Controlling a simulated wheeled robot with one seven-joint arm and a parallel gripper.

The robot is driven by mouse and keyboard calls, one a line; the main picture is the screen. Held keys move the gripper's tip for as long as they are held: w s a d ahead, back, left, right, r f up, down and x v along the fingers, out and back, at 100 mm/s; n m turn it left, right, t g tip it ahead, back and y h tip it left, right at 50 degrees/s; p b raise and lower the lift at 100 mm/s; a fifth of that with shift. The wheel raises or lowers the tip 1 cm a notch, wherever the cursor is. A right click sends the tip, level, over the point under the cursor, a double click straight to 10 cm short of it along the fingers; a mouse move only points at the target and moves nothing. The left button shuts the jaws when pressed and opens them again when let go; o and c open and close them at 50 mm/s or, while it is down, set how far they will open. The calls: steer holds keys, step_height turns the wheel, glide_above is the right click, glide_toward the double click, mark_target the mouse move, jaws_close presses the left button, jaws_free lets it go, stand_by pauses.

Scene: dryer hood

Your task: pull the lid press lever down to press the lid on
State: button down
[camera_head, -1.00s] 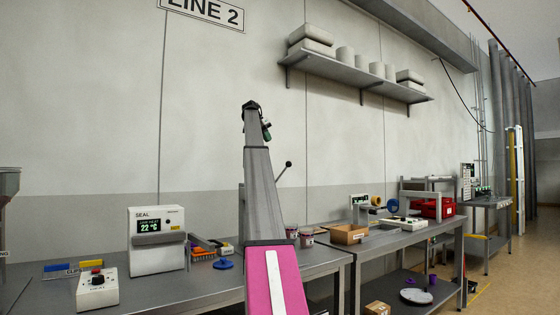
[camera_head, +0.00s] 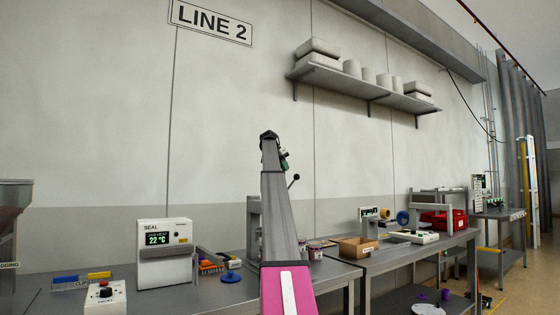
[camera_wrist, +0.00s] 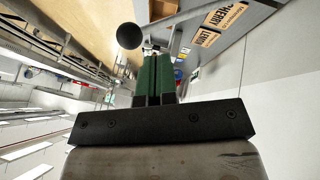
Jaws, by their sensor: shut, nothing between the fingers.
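The lid press lever is a thin rod with a black ball knob (camera_head: 296,177). It sticks up and to the right beside my arm, its lower part hidden. The grey press frame (camera_head: 254,228) is mostly hidden behind my arm. My gripper (camera_head: 284,161), with green fingers, is above and slightly left of the knob in the head view. In the wrist view the ball knob (camera_wrist: 129,36) is just left of and beyond the tips of my gripper (camera_wrist: 156,52). The fingers are shut and empty; I see no contact with the knob.
Two jars (camera_head: 315,249) stand on the bench right of my arm, by a cardboard box (camera_head: 357,247). A SEAL unit (camera_head: 164,253), a control box (camera_head: 105,300) and a blue lid (camera_head: 231,277) are to the left. A wall shelf (camera_head: 362,84) hangs above, well clear.

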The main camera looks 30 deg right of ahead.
steer(key=shift+s+d+f, duration=1.05)
steer(key=shift+s+f, duration=0.1)
steer(key=shift+s, duration=0.15)
